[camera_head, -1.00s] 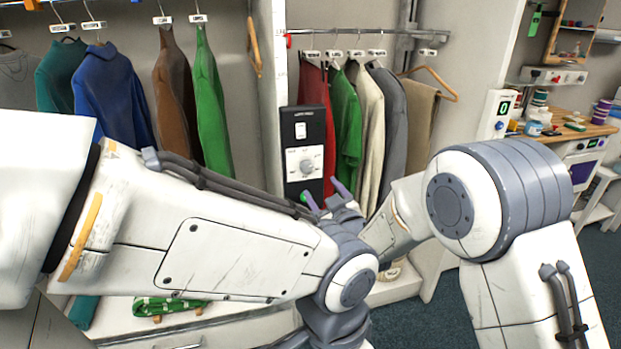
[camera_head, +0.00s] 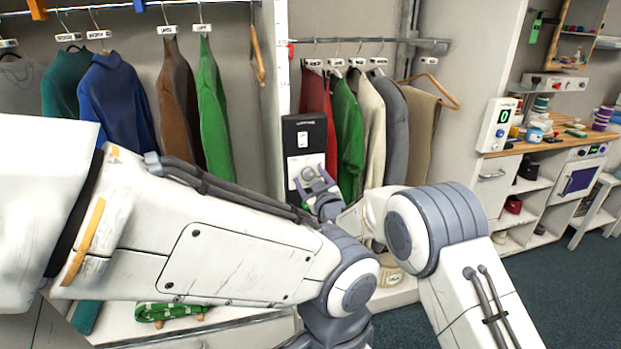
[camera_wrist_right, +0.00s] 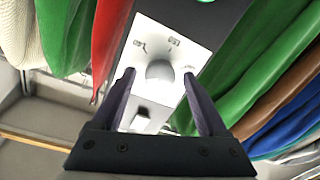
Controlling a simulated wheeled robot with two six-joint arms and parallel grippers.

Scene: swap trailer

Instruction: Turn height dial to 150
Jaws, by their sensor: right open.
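The height dial (camera_head: 308,174) is a round grey knob on a white plate (camera_head: 292,163) of a tall black control panel (camera_head: 306,126). The dial (camera_wrist_right: 160,73) also shows in the right wrist view, where the panel appears upside down. My right gripper (camera_head: 312,178) is at the dial. Its two purple fingers are open on either side of the knob, with gaps showing in the right wrist view (camera_wrist_right: 158,78). Whether they touch it cannot be told. My left gripper is out of view.
Red (camera_head: 315,95) and green (camera_head: 347,130) garments hang right of the panel. More clothes, including a blue sweater (camera_head: 115,105), hang at left. A white device showing a green 0 (camera_head: 498,125) is on the right wall. My left arm crosses the foreground.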

